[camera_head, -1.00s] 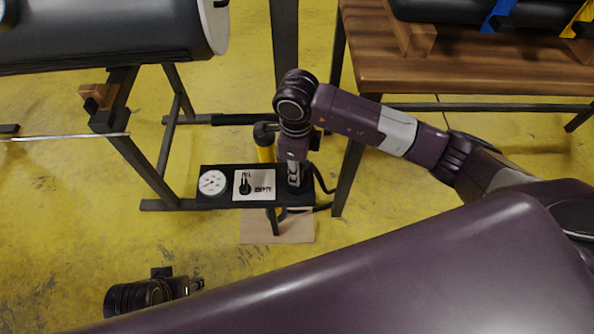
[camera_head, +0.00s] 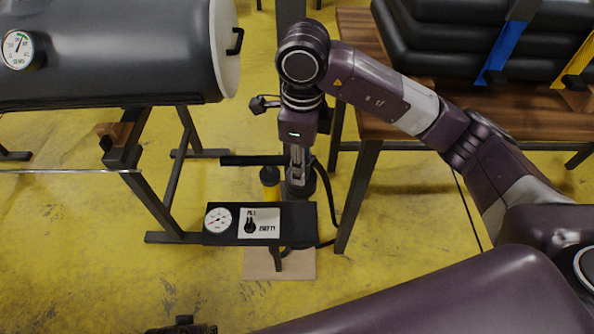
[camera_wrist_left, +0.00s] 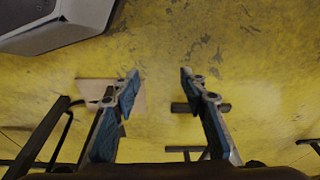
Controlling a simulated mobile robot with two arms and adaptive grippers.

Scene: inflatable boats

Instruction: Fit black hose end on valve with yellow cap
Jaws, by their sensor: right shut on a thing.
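My right gripper (camera_head: 298,178) points down behind the right end of the control panel. It is shut on a dark part that looks like the black hose end (camera_head: 299,190); the jaws partly hide it. A black hose (camera_head: 332,205) curves down beside it on the right. My left gripper (camera_wrist_left: 160,78) is open and empty above the yellow floor in the left wrist view. I cannot make out a valve with a yellow cap in either view.
The control panel (camera_head: 300,222) carries a gauge (camera_head: 218,219) and a FILL/EMPTY lever (camera_head: 250,226). A yellow cylinder (camera_head: 270,178) stands behind it. A grey tank (camera_head: 120,60) lies left. A wooden table (camera_head: 400,110) at right bears a black inflatable boat (camera_head: 460,45) with blue and yellow straps.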

